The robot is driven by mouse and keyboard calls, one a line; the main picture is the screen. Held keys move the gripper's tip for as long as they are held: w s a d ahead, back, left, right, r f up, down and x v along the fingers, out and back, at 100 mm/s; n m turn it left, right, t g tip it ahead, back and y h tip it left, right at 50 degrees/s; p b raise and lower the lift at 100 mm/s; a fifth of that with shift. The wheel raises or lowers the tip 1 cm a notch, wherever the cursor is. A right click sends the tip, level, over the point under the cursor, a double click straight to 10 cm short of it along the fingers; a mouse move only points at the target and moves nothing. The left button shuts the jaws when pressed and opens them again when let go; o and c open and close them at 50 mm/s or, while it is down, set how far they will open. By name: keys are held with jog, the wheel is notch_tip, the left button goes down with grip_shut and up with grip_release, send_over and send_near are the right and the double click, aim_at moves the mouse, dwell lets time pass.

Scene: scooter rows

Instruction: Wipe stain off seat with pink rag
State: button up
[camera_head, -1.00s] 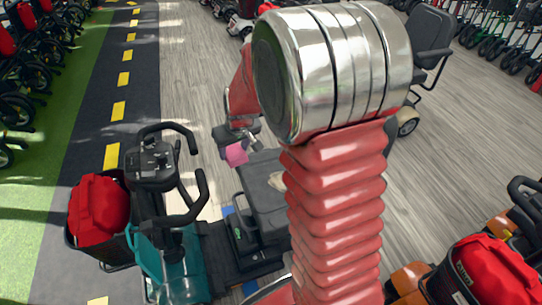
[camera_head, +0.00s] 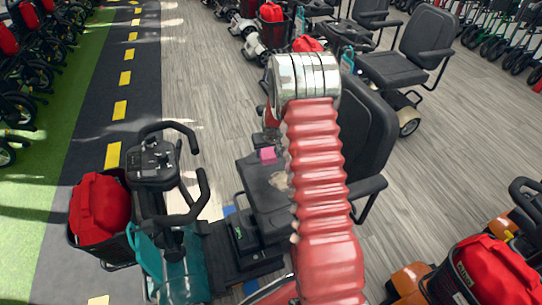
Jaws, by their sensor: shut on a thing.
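The dark seat (camera_head: 258,200) belongs to the teal scooter, with its black backrest (camera_head: 366,130) to the right. A pale beige stain (camera_head: 279,181) shows on the seat, partly hidden by my red arm. The pink rag (camera_head: 267,155) is at the far part of the seat, beyond the stain and a little left of it. My gripper (camera_head: 268,146) is shut on the rag, mostly hidden behind my arm. I cannot tell whether the rag touches the seat.
The scooter's handlebars (camera_head: 168,170) and red bag (camera_head: 101,207) stand to the left. An armrest (camera_head: 368,187) juts out on the right. An orange scooter with a red bag (camera_head: 490,275) is at the lower right.

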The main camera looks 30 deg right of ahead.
aim_at(274, 151)
jog(key=shift+m, duration=0.3)
jog(key=d+f, duration=0.3)
jog(key=shift+w+f, duration=0.15)
jog(key=shift+f, duration=0.15)
